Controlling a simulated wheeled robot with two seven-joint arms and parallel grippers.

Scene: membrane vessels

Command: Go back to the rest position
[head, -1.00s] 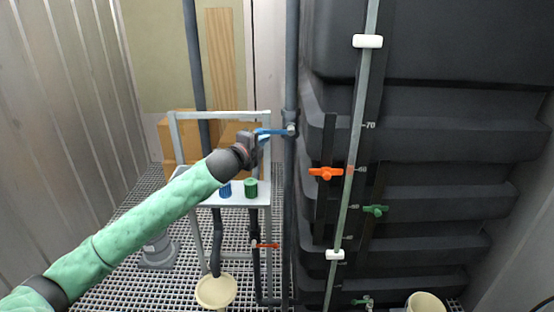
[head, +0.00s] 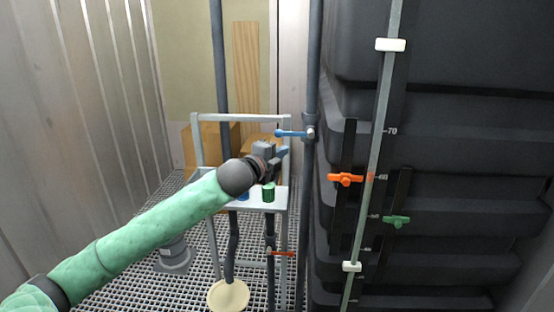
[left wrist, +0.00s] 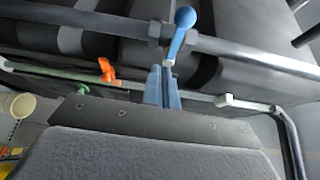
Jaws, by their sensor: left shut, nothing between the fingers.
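My left gripper (head: 283,154) is shut and empty, just below the blue valve handle (head: 291,134) on the dark vertical pipe (head: 312,90). The handle points left from the pipe, roughly level. In the left wrist view, my shut fingers (left wrist: 163,84) point toward the blue handle (left wrist: 183,24), which lies beyond their tips. A small gap shows in the head view. My green left arm reaches in from the lower left. My right gripper is in neither current view.
A white shelf stand (head: 240,203) holds a green cap (head: 268,192) and a partly hidden blue cap (head: 243,196) beneath my gripper. The dark tank (head: 440,150) on the right carries an orange valve (head: 345,180) and a green valve (head: 396,221). A cream bowl (head: 228,296) is below.

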